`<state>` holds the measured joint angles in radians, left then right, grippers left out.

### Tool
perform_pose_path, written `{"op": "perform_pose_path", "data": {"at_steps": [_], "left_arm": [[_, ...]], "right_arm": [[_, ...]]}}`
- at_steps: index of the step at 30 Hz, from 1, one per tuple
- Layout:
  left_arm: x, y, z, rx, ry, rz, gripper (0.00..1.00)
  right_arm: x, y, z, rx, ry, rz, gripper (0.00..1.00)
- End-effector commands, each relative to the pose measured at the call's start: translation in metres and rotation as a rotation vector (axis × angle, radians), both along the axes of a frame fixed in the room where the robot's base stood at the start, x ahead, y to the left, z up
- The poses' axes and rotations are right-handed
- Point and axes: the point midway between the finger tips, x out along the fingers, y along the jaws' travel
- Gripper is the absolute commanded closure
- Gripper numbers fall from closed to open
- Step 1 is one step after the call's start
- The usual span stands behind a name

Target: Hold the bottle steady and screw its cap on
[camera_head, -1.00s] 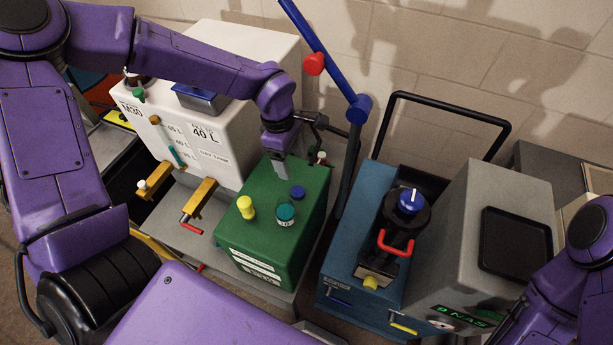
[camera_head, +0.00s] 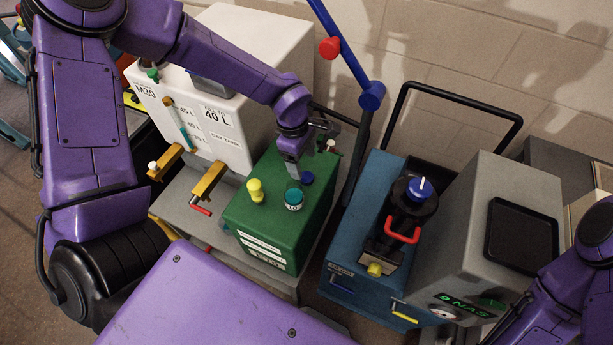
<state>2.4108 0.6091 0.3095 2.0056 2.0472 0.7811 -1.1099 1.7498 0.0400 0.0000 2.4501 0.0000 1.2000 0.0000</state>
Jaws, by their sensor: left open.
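A small teal-topped round thing with a white marked band (camera_head: 293,201), apparently the bottle, stands on the green box (camera_head: 265,225). A small dark blue round piece (camera_head: 308,178), possibly its cap, is on the box just behind and to the right of it. The two look apart. My left gripper (camera_head: 296,171) points down over the back of the green box, open, close beside the blue piece. I cannot tell whether it touches it. My right arm shows at the lower right edge; its gripper is out of view.
A yellow knob (camera_head: 255,189) stands on the green box left of the bottle. A white tank (camera_head: 262,50) is behind left, and a blue pole (camera_head: 345,45) rises behind. A blue unit (camera_head: 350,240) with a red handle (camera_head: 403,236) and a grey box (camera_head: 465,225) stand to the right.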

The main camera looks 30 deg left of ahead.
Motion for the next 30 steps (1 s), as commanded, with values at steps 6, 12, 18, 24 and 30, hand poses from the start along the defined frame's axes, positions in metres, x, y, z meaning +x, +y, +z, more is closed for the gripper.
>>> {"op": "perform_pose_path", "data": {"at_steps": [6,12,18,24,30], "left_arm": [[-0.003,-0.007,-0.038,0.003,-0.001,-0.001,0.29],[-0.003,-0.011,-0.053,0.001,-0.001,0.000,0.29],[-0.003,-0.011,-0.050,0.000,0.000,0.000,0.29],[-0.003,-0.011,-0.050,0.000,0.000,0.000,0.45],[-0.003,-0.011,-0.050,0.000,0.000,0.000,0.88]], "right_arm": [[0.000,0.000,-0.035,0.000,0.000,0.000,0.57],[0.000,0.000,-0.052,0.000,0.000,0.000,0.57],[0.000,0.000,-0.049,0.000,0.000,0.000,0.57],[0.000,0.000,-0.049,0.000,0.000,0.000,0.57],[0.000,0.000,-0.049,0.000,0.000,0.000,0.57]]}}
